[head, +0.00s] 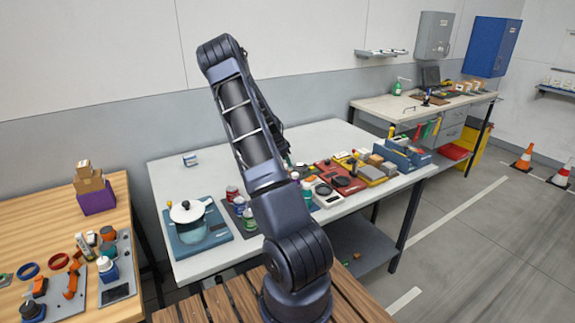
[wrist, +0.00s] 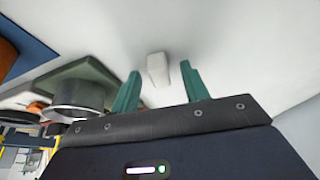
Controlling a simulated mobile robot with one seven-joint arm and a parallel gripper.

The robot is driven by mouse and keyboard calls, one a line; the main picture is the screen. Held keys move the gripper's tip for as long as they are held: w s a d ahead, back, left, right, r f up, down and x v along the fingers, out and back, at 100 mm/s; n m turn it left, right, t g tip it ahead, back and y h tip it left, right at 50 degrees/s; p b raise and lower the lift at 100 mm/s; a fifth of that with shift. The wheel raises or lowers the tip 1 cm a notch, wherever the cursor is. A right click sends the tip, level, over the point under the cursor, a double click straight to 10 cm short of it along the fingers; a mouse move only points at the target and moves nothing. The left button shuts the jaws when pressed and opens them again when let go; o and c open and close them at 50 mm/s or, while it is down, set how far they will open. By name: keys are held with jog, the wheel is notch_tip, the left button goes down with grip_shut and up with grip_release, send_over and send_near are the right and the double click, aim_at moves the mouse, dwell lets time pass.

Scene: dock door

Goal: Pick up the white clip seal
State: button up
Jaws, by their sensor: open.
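In the wrist view, a small white block-like piece (wrist: 157,64), apparently the white clip seal, lies on the pale table top (wrist: 225,40). My gripper (wrist: 160,74) is open, with its two teal fingers apart. The white piece shows in line with the gap, just beyond the fingertips; I see no contact. The distance between them is hard to judge. In the head view my arm hides most of the gripper, and I cannot make out the white piece there.
On the white table, a pot (head: 188,228) stands on a blue mat at left, and several tools, bottles and boxes crowd the front and right. A small blue-and-white item (head: 190,160) lies at the back left. The table's back middle (head: 300,140) looks mostly clear.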

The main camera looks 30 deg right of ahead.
grip_shut()
dwell(0.3)
